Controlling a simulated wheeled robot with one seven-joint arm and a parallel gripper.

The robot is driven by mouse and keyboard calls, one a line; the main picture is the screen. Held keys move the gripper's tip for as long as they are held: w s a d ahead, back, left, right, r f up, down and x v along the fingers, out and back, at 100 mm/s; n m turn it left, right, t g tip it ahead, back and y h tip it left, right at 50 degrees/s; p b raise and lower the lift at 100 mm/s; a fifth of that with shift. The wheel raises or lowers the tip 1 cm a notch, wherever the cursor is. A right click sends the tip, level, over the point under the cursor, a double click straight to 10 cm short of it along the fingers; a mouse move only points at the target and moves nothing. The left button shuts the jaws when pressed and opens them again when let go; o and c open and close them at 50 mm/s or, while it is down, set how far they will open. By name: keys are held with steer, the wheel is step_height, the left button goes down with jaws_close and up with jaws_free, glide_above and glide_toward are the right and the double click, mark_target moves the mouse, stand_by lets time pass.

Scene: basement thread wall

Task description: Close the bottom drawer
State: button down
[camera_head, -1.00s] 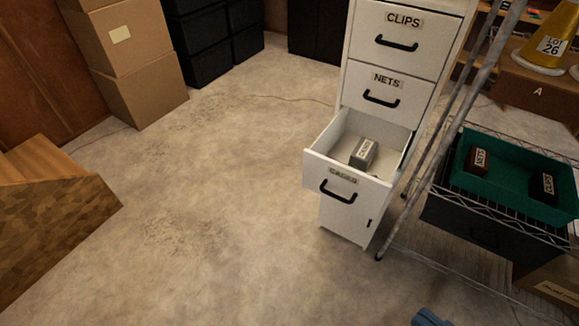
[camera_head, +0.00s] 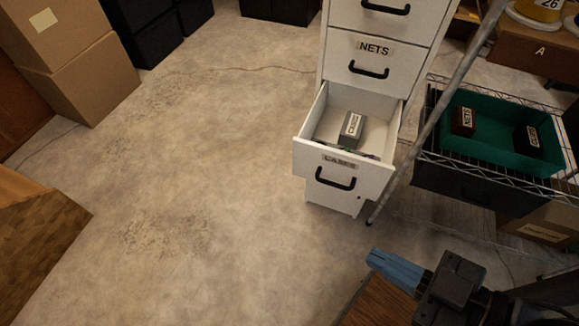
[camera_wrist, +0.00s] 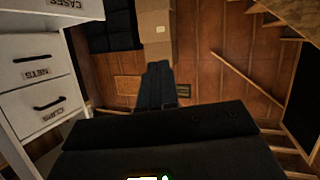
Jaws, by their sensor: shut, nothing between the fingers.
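The bottom drawer (camera_head: 344,172) of the white cabinet (camera_head: 378,62) is pulled out, with a dark handle and a label on its front. A grey labelled box (camera_head: 350,129) lies inside it. My gripper (camera_head: 376,262), with blue fingers, is at the lower right in the head view, nearer the camera than the drawer front and apart from it. Its fingers (camera_wrist: 157,72) are together and empty in the wrist view. There the cabinet appears upside down at the left, with the drawer front labelled CASES (camera_wrist: 78,10) at the top.
The NETS drawer (camera_head: 372,64) above is shut. A metal pole (camera_head: 440,105) slants close beside the cabinet's right side. Right of it a wire rack holds a green tray (camera_head: 480,150) with two labelled boxes. Cardboard boxes (camera_head: 85,75) stand upper left. The floor left of the drawer is clear.

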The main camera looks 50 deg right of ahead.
steer(key=w+a+f+n+g, duration=0.1)
steer(key=f+n, duration=0.1)
steer(key=f, duration=0.4)
steer(key=w+a+f+n+g+b, duration=0.1)
steer(key=f+n+g, duration=0.15)
steer(key=f, duration=0.35)
steer(key=w+a+f+n+g, duration=0.1)
steer(key=f+n, duration=0.2)
steer(key=f, duration=0.3)
steer(key=n+g+h+b, duration=0.3)
steer(key=n+g+h, duration=0.1)
steer(key=n+h, duration=1.1)
glide_toward(297, 162)
steer(key=d, duration=0.2)
steer(key=w+d+f+m+h, duration=0.1)
steer(key=d, duration=0.1)
steer(key=w+d+h+p, duration=0.1)
steer(key=d, duration=0.1)
steer(key=shift+w+d+f+m+t, duration=0.15)
steer(key=shift+w+f+m+t, duration=0.1)
steer(key=shift+f+m, duration=0.1)
